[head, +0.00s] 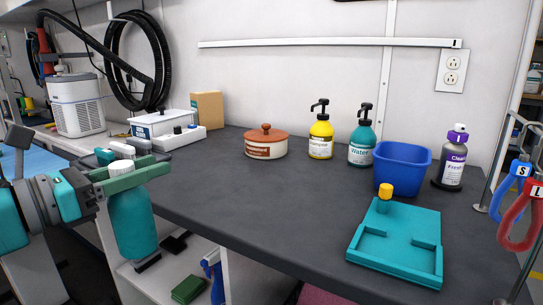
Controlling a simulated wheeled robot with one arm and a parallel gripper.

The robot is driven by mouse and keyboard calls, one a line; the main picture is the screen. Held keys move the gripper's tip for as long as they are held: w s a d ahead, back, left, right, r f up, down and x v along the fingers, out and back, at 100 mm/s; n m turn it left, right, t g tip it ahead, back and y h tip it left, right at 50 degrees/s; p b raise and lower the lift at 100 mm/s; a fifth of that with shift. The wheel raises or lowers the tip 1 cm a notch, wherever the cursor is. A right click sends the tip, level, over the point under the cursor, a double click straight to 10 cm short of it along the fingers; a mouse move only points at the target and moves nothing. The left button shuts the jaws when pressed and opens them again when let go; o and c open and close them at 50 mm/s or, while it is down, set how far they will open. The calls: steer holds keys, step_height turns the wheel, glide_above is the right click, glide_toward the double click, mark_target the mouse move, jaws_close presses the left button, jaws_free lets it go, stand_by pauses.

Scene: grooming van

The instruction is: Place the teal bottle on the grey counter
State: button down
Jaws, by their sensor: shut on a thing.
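A teal bottle (132,222) with a white cap hangs upright in my gripper (126,178) at the left of the head view. My gripper is shut on it near the top, just below the cap. The bottle is off the front left edge of the grey counter (235,210), with its body lower than the counter top. Part of its upper body is hidden behind the green finger. A second teal bottle (361,149), a pump bottle marked "Water", stands on the counter towards the back.
On the counter stand a brown-lidded pot (266,148), yellow pump bottle (321,140), blue bin (402,169), purple-labelled bottle (453,165) and teal tray (395,272) with a yellow-capped item (385,192). The counter's left and middle front are clear. A shelf (185,270) lies below.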

steer(key=x, duration=1.5)
steer(key=b+x, duration=0.1)
steer(key=x, duration=1.4)
steer(key=b+x, duration=0.1)
steer(key=x, duration=1.4)
steer(key=shift+w+f, duration=0.25)
steer(key=shift+f, duration=0.05)
steer(key=shift+s+r, duration=0.1)
steer(key=shift+r, duration=0.2)
steer(key=shift+f, duration=0.1)
steer(key=shift+c, duration=2.3)
jaws_free()
steer(key=v, duration=1.2)
